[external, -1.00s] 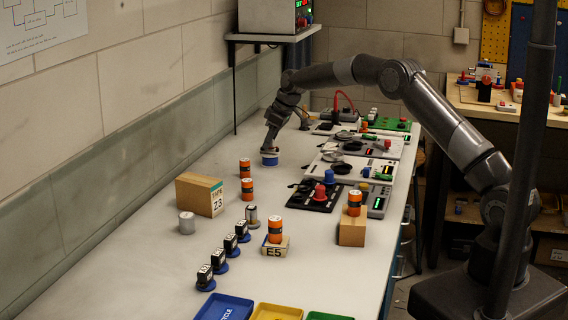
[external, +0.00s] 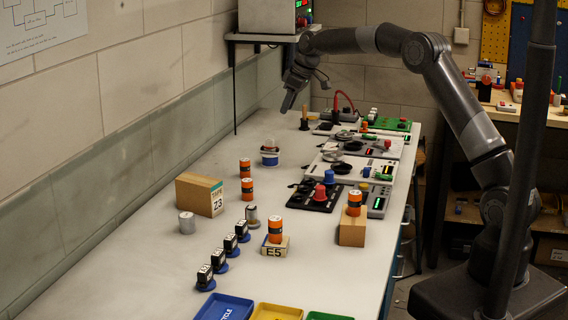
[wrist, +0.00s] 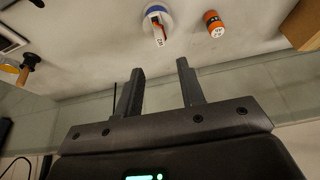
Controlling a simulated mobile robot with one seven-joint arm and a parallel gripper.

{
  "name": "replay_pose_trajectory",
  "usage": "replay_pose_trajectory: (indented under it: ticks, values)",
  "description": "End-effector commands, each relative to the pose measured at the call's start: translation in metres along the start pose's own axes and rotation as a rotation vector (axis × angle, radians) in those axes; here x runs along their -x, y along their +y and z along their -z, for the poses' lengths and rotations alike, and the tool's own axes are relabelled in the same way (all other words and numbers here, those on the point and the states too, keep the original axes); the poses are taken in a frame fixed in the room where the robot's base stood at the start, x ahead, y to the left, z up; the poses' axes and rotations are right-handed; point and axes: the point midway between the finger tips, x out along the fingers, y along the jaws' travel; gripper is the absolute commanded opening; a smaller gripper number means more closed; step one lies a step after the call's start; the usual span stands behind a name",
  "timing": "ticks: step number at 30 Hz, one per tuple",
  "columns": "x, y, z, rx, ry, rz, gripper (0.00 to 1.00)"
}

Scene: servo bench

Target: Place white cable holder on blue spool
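A blue-and-white spool (external: 270,161) stands on the bench near its far end, and it also shows in the wrist view (wrist: 170,17). A small white piece (external: 269,150), apparently the cable holder, sits on top of the spool. In the wrist view the white piece (wrist: 156,24) has an orange part and a dark label, and lies within the spool's round outline. My gripper (external: 288,108) is raised above the bench, clear of the spool. In the wrist view my gripper (wrist: 160,72) has its two fingers apart with nothing between them.
Electronic modules (external: 345,168) line the bench's right side. A screwdriver-like tool (external: 304,118) stands farther back. The bench left of the spool is clear.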

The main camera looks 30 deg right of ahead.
Motion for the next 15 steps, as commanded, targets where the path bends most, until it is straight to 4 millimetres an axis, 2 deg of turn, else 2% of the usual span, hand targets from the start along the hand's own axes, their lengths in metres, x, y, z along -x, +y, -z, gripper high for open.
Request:
replay_pose_trajectory:
  ticks: [1, 6, 11, 15]
  values:
    - [0.019, -0.003, -0.005, -0.013, 0.002, -0.014, 0.36]
    - [0.079, -0.018, -0.037, -0.082, -0.001, -0.061, 0.36]
    - [0.130, -0.036, -0.076, -0.154, -0.001, -0.103, 0.36]
    - [0.168, -0.055, -0.116, -0.219, 0.003, -0.141, 0.36]
